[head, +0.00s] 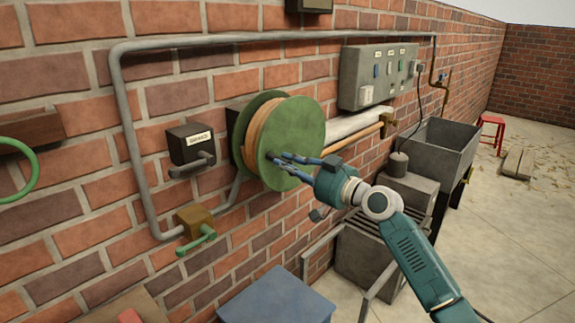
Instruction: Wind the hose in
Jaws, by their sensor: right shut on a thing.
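A green hose reel (303,122) is mounted on the brick wall, left of the picture's middle. Orange-brown hose (262,135) is wound in its drum, between the two green discs. My right gripper (277,158) comes in from the right and has its blue fingers at the front disc, near its middle. It is shut on a part of the reel there, which looks like its handle; the fingers mostly hide it. I cannot make out a loose end of the hose. My left gripper is not in view.
A grey pipe (250,37) frames the reel, with a brass valve (196,221) below. A black labelled box (190,143) is on the left, a grey switch box (377,75) on the right. A grey sink (437,140) stands beyond. A blue box top (277,300) is below.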

